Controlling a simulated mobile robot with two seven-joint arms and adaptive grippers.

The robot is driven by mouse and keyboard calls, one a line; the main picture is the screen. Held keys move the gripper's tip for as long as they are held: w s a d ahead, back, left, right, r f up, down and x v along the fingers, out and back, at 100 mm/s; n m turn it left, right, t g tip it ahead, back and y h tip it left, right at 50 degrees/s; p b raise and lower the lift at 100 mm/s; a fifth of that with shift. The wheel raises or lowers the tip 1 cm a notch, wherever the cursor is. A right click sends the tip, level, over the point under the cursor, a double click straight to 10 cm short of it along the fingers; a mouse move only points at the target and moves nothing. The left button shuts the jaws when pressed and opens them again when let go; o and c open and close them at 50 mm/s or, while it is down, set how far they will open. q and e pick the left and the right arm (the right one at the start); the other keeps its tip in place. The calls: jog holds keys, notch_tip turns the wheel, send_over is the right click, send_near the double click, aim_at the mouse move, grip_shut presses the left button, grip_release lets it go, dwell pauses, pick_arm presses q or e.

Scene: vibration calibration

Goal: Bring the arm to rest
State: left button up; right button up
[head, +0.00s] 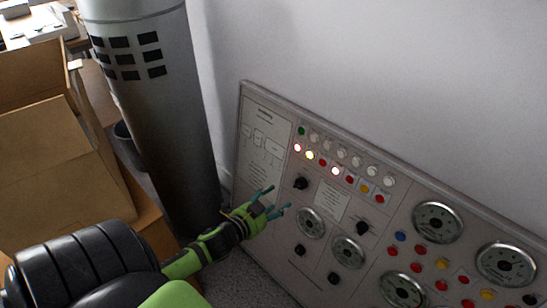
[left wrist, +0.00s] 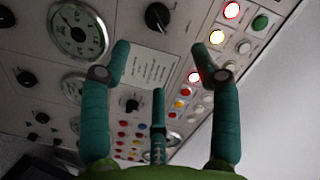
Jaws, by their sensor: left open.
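My left gripper (head: 271,203) is in front of the left part of a grey control panel (head: 318,225) in the head view. Its teal fingers are spread and hold nothing. In the left wrist view the open fingers (left wrist: 162,68) reach toward the panel face (left wrist: 185,22), with the dials, knobs and lights behind them. I cannot tell the exact gap between fingertips and panel; no contact shows. My right gripper is in neither view.
The panel carries round dials (head: 437,222), black knobs (head: 301,183) and rows of lights, several lit. A grey column (head: 160,100) stands left of it. An open cardboard box (head: 45,150) and a dark bin (head: 124,135) are at the left. The wall above the panel is bare.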

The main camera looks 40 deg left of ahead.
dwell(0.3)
pick_arm(q)
jog(key=s+d+f+n+g, duration=0.1)
jog(key=s+f+n+g, duration=0.3)
jog(key=f, duration=0.7)
jog(key=s+d+f+g, duration=0.15)
jog(key=s+f, duration=0.35)
jog(key=f, duration=0.6)
jog(key=s+d+f+n+g, duration=0.1)
jog(key=s+d+f+g, duration=0.1)
jog(key=s+d+f, duration=0.45)
jog(key=s+d+f+n+g, duration=0.2)
jog(key=s+d+f+g, duration=0.15)
jog(key=s+f, duration=0.45)
jog(key=s+r+g+p, duration=0.2)
jog(key=s+r+p, duration=0.8)
jog(key=s+p, duration=0.2)
jog(key=shift+s+r+g, duration=0.15)
jog(key=shift+s+g, duration=0.25)
jog(key=shift+s, duration=0.7)
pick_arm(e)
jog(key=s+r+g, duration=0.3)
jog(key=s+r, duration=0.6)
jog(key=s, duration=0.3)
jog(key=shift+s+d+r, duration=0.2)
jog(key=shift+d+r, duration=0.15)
